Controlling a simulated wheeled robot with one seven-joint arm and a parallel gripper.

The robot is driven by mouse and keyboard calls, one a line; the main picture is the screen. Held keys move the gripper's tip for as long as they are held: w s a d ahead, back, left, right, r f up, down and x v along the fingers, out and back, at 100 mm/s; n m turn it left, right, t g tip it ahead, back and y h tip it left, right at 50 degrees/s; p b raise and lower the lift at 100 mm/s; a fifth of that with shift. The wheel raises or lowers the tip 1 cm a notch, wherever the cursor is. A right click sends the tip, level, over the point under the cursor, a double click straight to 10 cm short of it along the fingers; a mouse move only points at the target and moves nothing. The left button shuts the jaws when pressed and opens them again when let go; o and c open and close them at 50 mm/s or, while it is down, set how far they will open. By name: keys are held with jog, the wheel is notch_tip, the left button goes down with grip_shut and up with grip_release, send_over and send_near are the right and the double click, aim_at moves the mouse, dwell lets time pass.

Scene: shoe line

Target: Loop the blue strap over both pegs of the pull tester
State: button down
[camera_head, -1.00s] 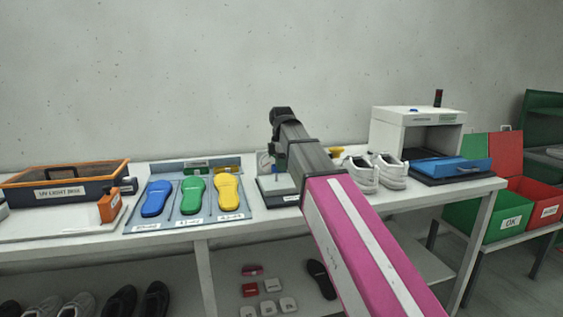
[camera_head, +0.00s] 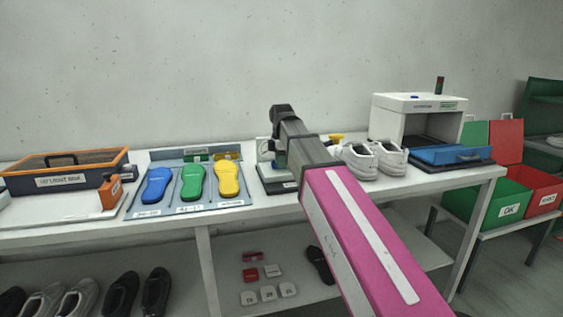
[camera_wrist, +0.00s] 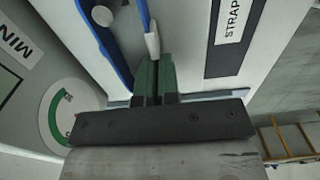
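My gripper (camera_wrist: 154,78) has its green fingers close together on a white tab (camera_wrist: 152,42) of the blue strap (camera_wrist: 97,38) in the wrist view. One run of the strap passes left of a pale round peg (camera_wrist: 102,15) and another passes to its right. I cannot tell whether it is seated on that peg. The second peg is not clearly visible. In the head view my gripper (camera_head: 279,160) is low over the pull tester (camera_head: 277,187), which my arm partly hides. A round gauge (camera_wrist: 48,113) with a green arc lies left in the wrist view.
White shoes (camera_head: 375,161) stand close right of the tester. A tray with blue, green and yellow insoles (camera_head: 228,181) lies close left. A white cabinet (camera_head: 388,120) with a blue tray (camera_head: 450,155) stands farther right. A strap label (camera_wrist: 232,25) lies beside the gripper.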

jog(key=shift+w, duration=0.2)
jog(key=c, duration=1.4)
grip_release()
jog(key=shift+o, duration=0.2)
